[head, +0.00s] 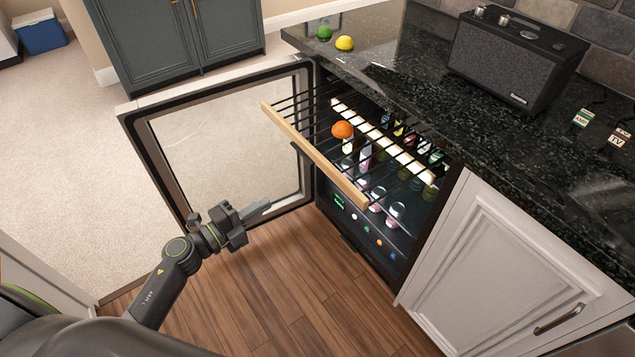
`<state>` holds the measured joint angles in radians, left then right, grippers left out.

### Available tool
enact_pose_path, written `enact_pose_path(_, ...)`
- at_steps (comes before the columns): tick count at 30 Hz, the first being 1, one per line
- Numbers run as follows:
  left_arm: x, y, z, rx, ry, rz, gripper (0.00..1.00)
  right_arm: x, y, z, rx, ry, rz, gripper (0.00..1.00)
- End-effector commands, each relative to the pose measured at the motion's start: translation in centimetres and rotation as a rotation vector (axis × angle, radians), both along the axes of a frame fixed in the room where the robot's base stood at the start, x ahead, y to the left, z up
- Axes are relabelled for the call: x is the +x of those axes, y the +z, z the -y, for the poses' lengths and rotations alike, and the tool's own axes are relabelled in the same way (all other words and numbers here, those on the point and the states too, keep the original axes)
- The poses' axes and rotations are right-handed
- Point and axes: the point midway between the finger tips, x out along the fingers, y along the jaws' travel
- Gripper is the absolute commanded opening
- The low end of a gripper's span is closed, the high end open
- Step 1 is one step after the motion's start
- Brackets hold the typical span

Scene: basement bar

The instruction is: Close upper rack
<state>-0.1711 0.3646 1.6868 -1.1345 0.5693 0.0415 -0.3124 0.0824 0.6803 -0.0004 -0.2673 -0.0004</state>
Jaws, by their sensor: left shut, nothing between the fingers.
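The upper rack (316,155) is pulled out of the fridge under the counter. It has dark wires and a pale wooden front bar. An orange (342,130) rests on the rack. The fridge door (157,158) stands wide open to the left, with a glass pane. My left gripper (262,208) is shut and empty, below and left of the wooden bar, in front of the open door and apart from the rack. My right gripper is not in view.
Bottles (395,214) stand lower inside the lit fridge. The dark stone counter (420,90) above holds a speaker (510,62), a lime (324,32) and a lemon (344,43). A white cabinet (510,270) adjoins the fridge. The wooden floor in front is clear.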

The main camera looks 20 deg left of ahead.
Motion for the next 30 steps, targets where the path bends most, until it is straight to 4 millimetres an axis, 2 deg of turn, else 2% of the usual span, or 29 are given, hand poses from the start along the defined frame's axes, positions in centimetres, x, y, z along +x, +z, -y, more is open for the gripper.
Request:
enact_pose_path(4, -0.4, 2.1, 1.6, 0.091, -0.086, 0.076, 0.0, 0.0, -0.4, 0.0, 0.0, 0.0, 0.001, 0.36)
enact_pose_path(10, 0.7, 2.7, 2.8, 0.105, -0.099, 0.09, 0.0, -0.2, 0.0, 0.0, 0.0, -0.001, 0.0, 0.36)
enact_pose_path(18, 5.1, 2.7, 6.1, 0.102, -0.097, 0.088, 0.0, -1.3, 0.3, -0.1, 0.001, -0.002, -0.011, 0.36)
enact_pose_path(24, 8.2, 2.6, 8.6, 0.101, -0.098, 0.087, 0.0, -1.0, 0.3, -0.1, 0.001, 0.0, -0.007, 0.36)
enact_pose_path(30, 10.0, 2.4, 10.0, 0.102, -0.097, 0.085, 0.0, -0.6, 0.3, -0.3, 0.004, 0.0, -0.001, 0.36)
